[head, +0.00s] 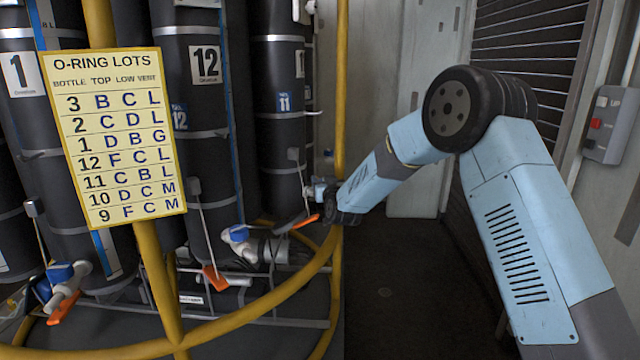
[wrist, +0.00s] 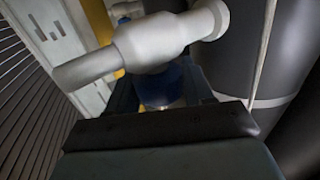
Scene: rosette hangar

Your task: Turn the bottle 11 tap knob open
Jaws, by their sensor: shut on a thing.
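Bottle 11 (head: 283,130) is a tall dark cylinder with a blue 11 tag, behind the yellow rail in the head view. My gripper (head: 327,198) is at its lower right, at tap height. In the wrist view, the tap's white body (wrist: 155,42) and pipe stub cross the top. My gripper (wrist: 160,92) is shut around the blue knob (wrist: 160,84) below that body, with a finger on each side. The knob is largely hidden in the head view, and its turn angle cannot be told.
A yellow rail (head: 255,304) curves in front of the bottles, close by my gripper. Bottle 12 (head: 205,110) and bottle 1 (head: 50,120) stand to the left, with white taps and blue knobs low down. An O-ring lots board (head: 113,135) hangs in front. Clear floor lies right.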

